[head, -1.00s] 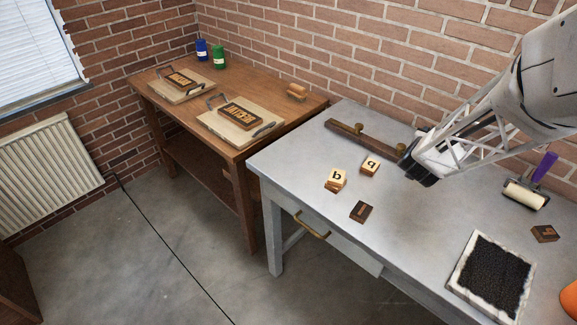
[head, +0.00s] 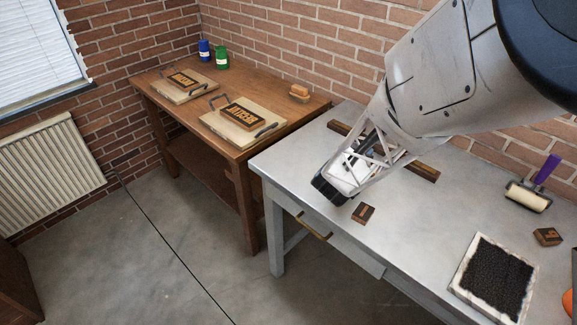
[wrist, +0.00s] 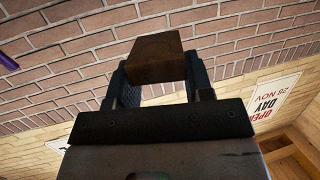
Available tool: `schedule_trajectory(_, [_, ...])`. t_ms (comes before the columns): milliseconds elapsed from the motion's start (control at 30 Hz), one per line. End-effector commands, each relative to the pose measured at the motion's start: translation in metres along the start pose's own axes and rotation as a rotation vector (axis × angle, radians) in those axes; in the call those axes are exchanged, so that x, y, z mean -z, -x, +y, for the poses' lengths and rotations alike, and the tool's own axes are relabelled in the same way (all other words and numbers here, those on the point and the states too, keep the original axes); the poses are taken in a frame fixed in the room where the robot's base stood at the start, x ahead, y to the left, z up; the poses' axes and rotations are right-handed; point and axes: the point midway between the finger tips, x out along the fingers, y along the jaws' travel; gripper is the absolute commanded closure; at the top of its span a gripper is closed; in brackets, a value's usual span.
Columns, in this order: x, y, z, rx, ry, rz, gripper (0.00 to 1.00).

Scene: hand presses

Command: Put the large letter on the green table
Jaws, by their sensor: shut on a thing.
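My gripper (head: 332,190) is over the left part of the grey metal table (head: 285,165). In the wrist view its fingers are shut on a plain brown wooden block (wrist: 156,58); no letter shows on the faces in view. The head view hides this block behind the gripper. A small dark letter block (head: 363,214) lies on the grey table just right of the gripper. Another dark letter block (head: 547,236) lies at the right. The two pale-faced letter blocks seen earlier are not visible now. No table in view looks green.
A brown wooden table (head: 245,153) stands at the left with two boards (head: 213,124) holding type, a blue can (head: 204,50) and a green can (head: 222,57). On the grey table are an ink tray (head: 460,287), a roller (head: 527,196) and a wooden bar (head: 424,173).

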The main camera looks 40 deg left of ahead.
Motion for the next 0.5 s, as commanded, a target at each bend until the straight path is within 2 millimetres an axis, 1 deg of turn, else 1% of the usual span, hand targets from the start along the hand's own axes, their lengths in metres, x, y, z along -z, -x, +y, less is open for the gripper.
schedule_trajectory(33, [-0.005, 0.008, -0.010, 0.004, 0.001, -0.001, 0.76])
schedule_trajectory(100, [-0.011, 0.017, -0.020, 0.002, 0.001, -0.002, 0.76])
schedule_trajectory(267, [-0.026, 0.040, -0.042, -0.001, 0.000, -0.001, 0.76])
schedule_trajectory(500, [-0.048, 0.077, -0.072, -0.007, -0.002, -0.001, 0.76])
